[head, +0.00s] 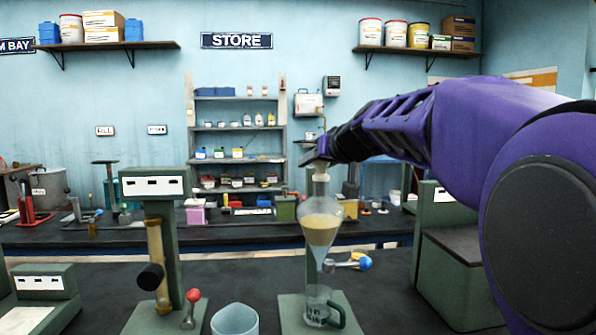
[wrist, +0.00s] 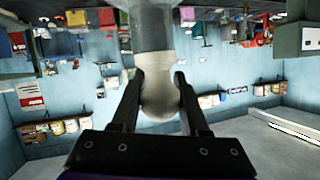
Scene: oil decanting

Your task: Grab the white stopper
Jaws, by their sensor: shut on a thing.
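My gripper (head: 318,157) is above the glass separating funnel (head: 321,232) in the head view. In the wrist view, my gripper (wrist: 160,82) has its two dark fingers on either side of the pale, rounded stopper (wrist: 160,100), shut on it. The stopper sits at the end of the clear funnel neck (wrist: 152,28), and I cannot tell whether it is seated or lifted. In the head view the stopper is mostly hidden by the gripper. The funnel holds tan liquid.
A glass mug (head: 318,305) stands under the funnel on a green stand base (head: 290,312). A beaker (head: 235,319) is to its left. A green stand with a tube (head: 157,250) and red-knobbed lever (head: 192,297) is further left. A green box (head: 460,270) stands right.

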